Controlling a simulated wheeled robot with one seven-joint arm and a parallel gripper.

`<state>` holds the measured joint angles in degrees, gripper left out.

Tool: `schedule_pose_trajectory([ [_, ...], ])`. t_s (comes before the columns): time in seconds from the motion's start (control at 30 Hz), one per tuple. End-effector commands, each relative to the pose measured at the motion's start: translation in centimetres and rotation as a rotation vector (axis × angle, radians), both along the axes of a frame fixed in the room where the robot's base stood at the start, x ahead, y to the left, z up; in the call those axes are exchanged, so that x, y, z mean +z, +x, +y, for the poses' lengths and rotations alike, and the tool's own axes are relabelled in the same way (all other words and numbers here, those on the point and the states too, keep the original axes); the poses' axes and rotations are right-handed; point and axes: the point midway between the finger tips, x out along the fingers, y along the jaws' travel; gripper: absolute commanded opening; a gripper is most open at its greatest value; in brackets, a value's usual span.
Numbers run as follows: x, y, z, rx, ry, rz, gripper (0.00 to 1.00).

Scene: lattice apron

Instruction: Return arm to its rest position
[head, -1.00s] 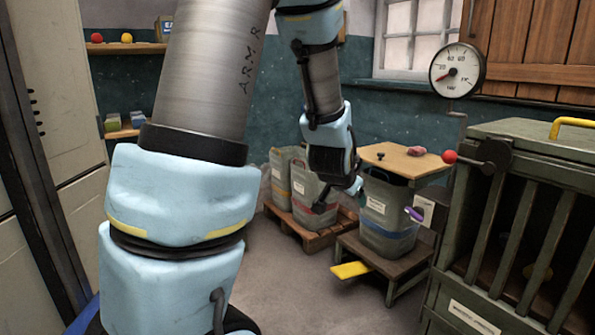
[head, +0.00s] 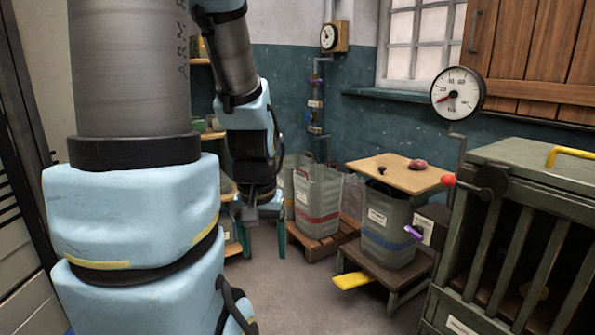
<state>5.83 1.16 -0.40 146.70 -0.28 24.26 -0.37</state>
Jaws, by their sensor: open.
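My gripper (head: 250,213) hangs at the lower end of my arm, left of the middle of the head view. It points down and its jaws are open, with nothing seen between them. It is left of the grey bin with the red band (head: 317,200) and apart from it in the picture. My pale blue and grey arm fills the left side and hides part of the shelves behind.
A grey bin with a blue band (head: 388,228) stands on a low wooden stand with a yellow pedal (head: 353,282). A wooden board (head: 390,173) is above it, carrying a pinkish lump (head: 417,164). A green barred cabinet (head: 535,235) stands right. Grey floor (head: 300,300) is clear in front.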

Motion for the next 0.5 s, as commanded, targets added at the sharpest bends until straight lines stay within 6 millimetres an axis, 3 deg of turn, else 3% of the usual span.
schedule_pose_trajectory([
  [0.03,2.6,0.0,0.0,0.000,0.000,-0.001,0.77],
  [0.2,8.0,0.0,0.0,-0.001,0.000,-0.001,0.77],
  [0.33,11.2,0.0,0.0,-0.001,0.000,-0.001,0.77],
  [0.5,13.3,0.0,0.0,-0.002,0.000,-0.001,0.77],
])
